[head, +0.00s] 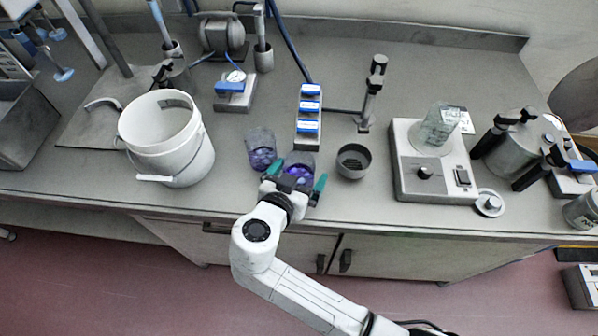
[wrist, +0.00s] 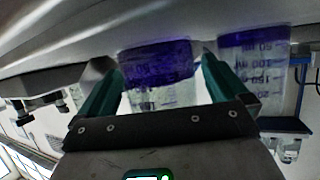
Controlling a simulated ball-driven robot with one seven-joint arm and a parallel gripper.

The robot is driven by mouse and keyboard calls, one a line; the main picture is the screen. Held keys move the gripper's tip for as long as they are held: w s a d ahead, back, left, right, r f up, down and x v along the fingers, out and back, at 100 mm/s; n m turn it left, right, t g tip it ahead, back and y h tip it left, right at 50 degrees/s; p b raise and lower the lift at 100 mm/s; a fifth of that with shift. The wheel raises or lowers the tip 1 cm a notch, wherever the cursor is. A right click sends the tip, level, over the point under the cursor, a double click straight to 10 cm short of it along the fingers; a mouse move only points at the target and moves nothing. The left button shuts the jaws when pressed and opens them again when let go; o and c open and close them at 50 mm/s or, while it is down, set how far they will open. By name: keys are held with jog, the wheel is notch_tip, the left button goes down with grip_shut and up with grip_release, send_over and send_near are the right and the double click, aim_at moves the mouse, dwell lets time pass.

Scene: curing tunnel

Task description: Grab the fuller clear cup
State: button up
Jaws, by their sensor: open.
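Two clear cups with purple contents stand side by side near the bench's front edge. The right cup (head: 299,172) is partly hidden by my gripper (head: 297,177). The left cup (head: 261,150) stands just beyond and left of it. The wrist view is upside down. There the cup between my teal fingers (wrist: 160,68) has a deep purple band (wrist: 158,62); this is the right cup of the head view, and it looks fuller. The other cup (wrist: 254,60) shows a shallower band, outside the fingers. My gripper is open, with one finger on each side of the fuller cup; contact cannot be made out.
A dark grey cup (head: 353,161) stands close right of my gripper. A white bucket (head: 166,140) is at left. A block with blue labels (head: 308,118) stands behind the cups. A hotplate-like device (head: 433,180) with a glass beaker (head: 437,128) is farther right.

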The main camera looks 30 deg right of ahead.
jog(key=c, duration=1.1)
jog(key=shift+r, duration=0.25)
